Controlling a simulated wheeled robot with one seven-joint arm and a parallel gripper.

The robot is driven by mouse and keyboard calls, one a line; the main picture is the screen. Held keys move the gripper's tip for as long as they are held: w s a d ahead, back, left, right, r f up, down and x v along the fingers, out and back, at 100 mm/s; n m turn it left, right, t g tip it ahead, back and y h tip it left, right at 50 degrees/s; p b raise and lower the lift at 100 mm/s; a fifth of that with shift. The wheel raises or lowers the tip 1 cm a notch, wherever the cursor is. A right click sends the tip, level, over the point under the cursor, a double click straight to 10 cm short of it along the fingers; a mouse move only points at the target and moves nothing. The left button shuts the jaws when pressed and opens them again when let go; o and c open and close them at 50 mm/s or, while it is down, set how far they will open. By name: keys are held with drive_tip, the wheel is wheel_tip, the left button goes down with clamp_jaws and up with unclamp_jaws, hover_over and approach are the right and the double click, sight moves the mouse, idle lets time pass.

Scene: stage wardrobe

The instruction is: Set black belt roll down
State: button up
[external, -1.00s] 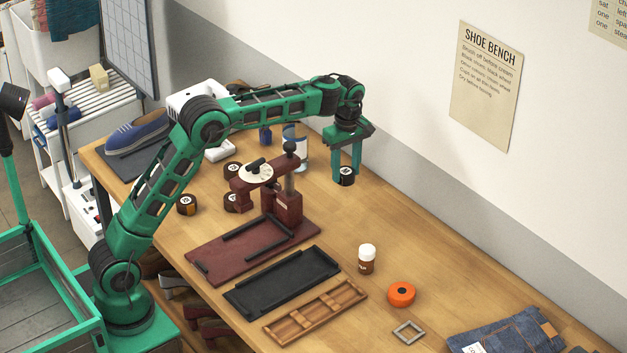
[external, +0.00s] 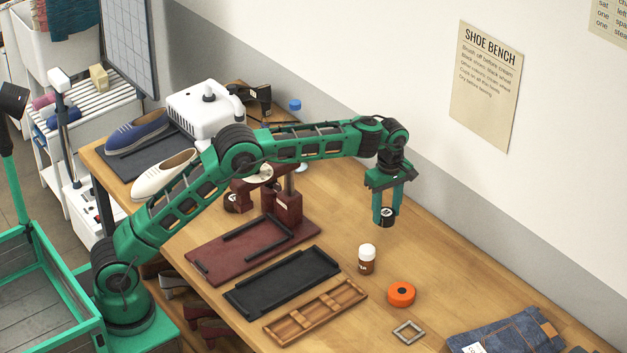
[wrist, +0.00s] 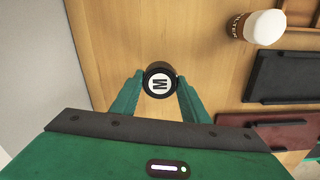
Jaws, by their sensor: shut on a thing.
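The black belt roll (external: 387,217) is a small dark roll with a white face; in the wrist view the roll (wrist: 159,80) shows a letter M on that face. My gripper (external: 385,212) is shut on it, one finger on each side. In the wrist view my gripper (wrist: 159,88) has its green fingertips against the roll's sides. The roll is over the wooden bench (external: 440,270), near the wall side. I cannot tell exactly how far it is above the wood.
A black tray (external: 283,281), a wooden tray (external: 315,312) and a dark red press (external: 288,205) lie to the left. Bare bench surrounds the roll.

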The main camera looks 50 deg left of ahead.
sight(386, 212)
drive_tip(key=shift+f, duration=1.9)
drive_tip(key=shift+f, duration=0.1)
drive_tip(key=o, duration=1.1)
